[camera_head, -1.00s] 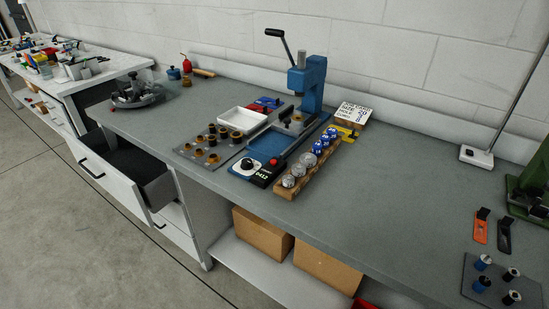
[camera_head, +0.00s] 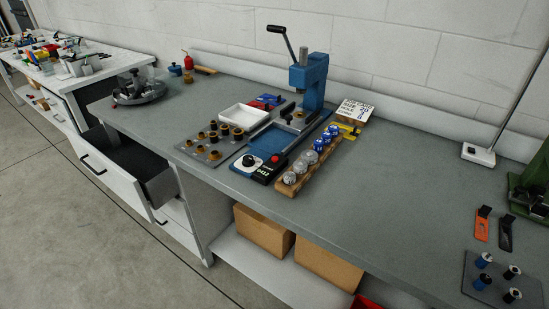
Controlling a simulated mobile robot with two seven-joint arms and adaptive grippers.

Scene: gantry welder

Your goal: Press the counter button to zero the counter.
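A blue bench press (camera_head: 313,80) with a raised black-knobbed lever stands on the grey workbench, near the middle of the view. At the front of its base is a small black counter (camera_head: 263,174) with pale digits, too small to read surely. A red button (camera_head: 275,162) sits on the base just behind the counter. A white dial plate with a black knob (camera_head: 248,161) is to its left. Neither of my grippers is in view, and nothing touches the button or counter.
A wooden rack (camera_head: 305,169) of blue and clear round parts stands close right of the counter. A plate of brass and black rings (camera_head: 212,140) and a white tray (camera_head: 243,117) are to the left. An open drawer (camera_head: 130,165) juts out at left.

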